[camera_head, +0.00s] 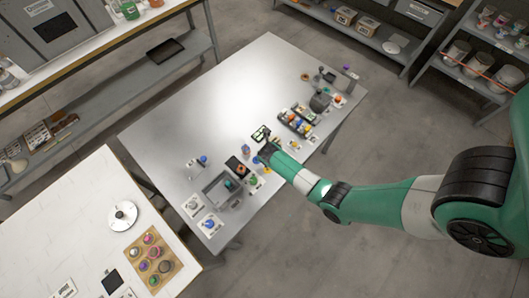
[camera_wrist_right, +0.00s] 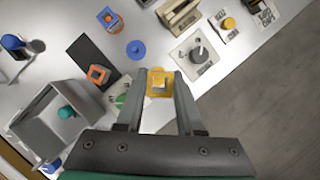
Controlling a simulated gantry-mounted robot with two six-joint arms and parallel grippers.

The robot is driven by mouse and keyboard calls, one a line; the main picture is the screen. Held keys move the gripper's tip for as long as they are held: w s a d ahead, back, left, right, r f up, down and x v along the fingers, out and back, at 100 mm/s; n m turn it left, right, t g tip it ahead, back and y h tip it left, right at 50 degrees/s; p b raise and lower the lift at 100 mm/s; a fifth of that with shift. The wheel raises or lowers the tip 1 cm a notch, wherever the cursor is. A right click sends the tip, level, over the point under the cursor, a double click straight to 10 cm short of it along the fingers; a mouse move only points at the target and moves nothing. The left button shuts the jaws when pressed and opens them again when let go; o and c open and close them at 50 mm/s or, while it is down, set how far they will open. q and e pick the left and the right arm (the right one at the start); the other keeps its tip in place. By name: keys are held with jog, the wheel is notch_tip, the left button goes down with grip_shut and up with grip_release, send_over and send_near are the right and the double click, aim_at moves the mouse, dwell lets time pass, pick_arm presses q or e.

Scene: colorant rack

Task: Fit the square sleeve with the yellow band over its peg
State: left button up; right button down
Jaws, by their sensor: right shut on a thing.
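My right gripper (camera_wrist_right: 160,84) is shut on a yellow square piece (camera_wrist_right: 159,76), which I take to be the yellow-banded sleeve. The sleeve sits between the fingertips, and a lighter square shows at its middle. Whether it touches anything below is hidden. In the head view my right gripper (camera_head: 268,152) is over the front middle of the table, and the sleeve is too small to make out there. A white plate with a yellow round piece (camera_wrist_right: 228,23) lies beyond the gripper to the right. I cannot tell which peg belongs to the sleeve. My left gripper is not in view.
In the right wrist view, a grey bin (camera_wrist_right: 43,112) and a dark mat with an orange square piece (camera_wrist_right: 97,74) lie left. A blue disc (camera_wrist_right: 136,49) and a grey knob on a plate (camera_wrist_right: 197,54) stand beyond. The table's far-left surface (camera_head: 215,105) is clear.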

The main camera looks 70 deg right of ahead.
notch_tip(320, 180, down, 6)
jog(key=b, duration=0.4)
dwell(0.4)
jog(key=shift+f, duration=0.1)
dwell(0.5)
jog(key=shift+f+b, duration=0.35)
jog(key=shift+b, duration=0.1)
jog(key=shift+f+b, duration=1.1)
jog(key=shift+f, duration=0.35)
jog(key=shift+c, duration=2.3)
grip_release()
jog(key=shift+r, duration=0.1)
